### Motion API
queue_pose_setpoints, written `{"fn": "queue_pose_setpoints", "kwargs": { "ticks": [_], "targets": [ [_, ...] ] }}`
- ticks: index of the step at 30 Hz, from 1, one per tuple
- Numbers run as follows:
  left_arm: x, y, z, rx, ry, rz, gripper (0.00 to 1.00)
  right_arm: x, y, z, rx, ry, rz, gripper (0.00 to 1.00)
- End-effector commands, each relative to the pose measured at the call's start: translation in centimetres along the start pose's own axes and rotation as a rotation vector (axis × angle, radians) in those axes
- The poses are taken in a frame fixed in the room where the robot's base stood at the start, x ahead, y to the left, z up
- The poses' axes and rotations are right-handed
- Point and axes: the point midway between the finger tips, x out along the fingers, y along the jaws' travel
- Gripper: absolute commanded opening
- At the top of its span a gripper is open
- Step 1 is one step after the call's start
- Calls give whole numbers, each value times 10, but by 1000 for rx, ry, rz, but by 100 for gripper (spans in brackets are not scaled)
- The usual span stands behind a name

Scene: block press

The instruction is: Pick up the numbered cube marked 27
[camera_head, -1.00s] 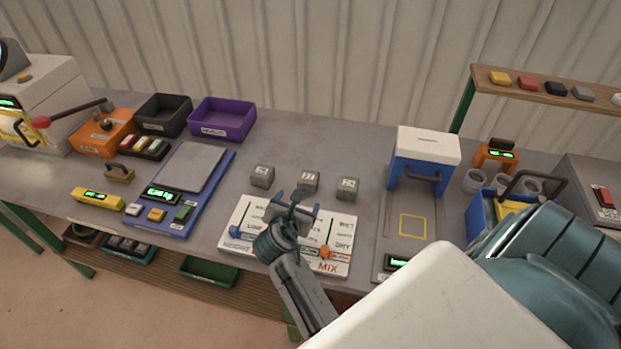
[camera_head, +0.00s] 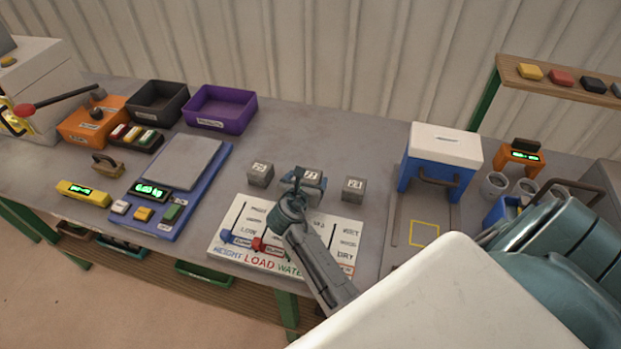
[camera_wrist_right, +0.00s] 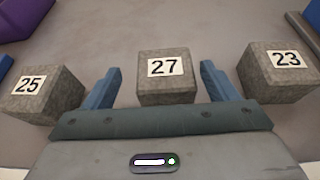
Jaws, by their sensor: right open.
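The grey cube marked 27 (camera_wrist_right: 166,88) sits on the table in the right wrist view, between the two blue fingers of my right gripper (camera_wrist_right: 160,90). The fingers are apart on either side of it, with a gap showing on each side. In the head view the same cube (camera_head: 312,177) is the middle of three, partly hidden by my right gripper (camera_head: 300,184). The cube marked 25 (camera_wrist_right: 38,95) is to its left and the cube marked 23 (camera_wrist_right: 281,73) to its right. My left gripper is not in view.
A white panel (camera_head: 340,222) with sliders lies in front of the cubes. A blue scale (camera_head: 190,175) is to the left, a blue-and-white press (camera_head: 440,150) to the right. A purple bin (camera_head: 222,108) and a black bin (camera_head: 160,103) stand at the back.

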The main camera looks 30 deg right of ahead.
Motion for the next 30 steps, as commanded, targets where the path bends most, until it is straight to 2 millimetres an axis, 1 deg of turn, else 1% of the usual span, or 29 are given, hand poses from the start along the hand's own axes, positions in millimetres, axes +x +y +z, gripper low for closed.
{"fn": "queue_pose_setpoints", "kwargs": {
  "ticks": [1, 4, 6, 9, 17, 21, 23, 24, 26, 30],
  "targets": [
    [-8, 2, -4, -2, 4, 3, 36, 7, -3, 5, -5, -2, -2, 80],
    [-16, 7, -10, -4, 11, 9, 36, 22, -7, 6, -5, -3, -2, 80],
    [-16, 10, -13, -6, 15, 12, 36, 32, -5, 4, -3, -2, -1, 80],
    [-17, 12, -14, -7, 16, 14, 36, 40, -6, 3, -2, -2, -1, 80],
    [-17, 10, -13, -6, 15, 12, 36, 42, -6, 1, 0, -1, 0, 80],
    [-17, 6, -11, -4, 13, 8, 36, 42, -6, 2, 0, -1, 0, 52],
    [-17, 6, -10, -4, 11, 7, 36, 42, -6, 2, 0, -1, 0, 41],
    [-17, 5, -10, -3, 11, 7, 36, 42, -6, 2, 0, -1, 0, 33],
    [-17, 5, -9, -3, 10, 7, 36, 42, -6, 2, 0, -1, 0, 21],
    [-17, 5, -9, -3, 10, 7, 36, 42, -5, 3, 0, -3, 1, 20]
  ]
}}
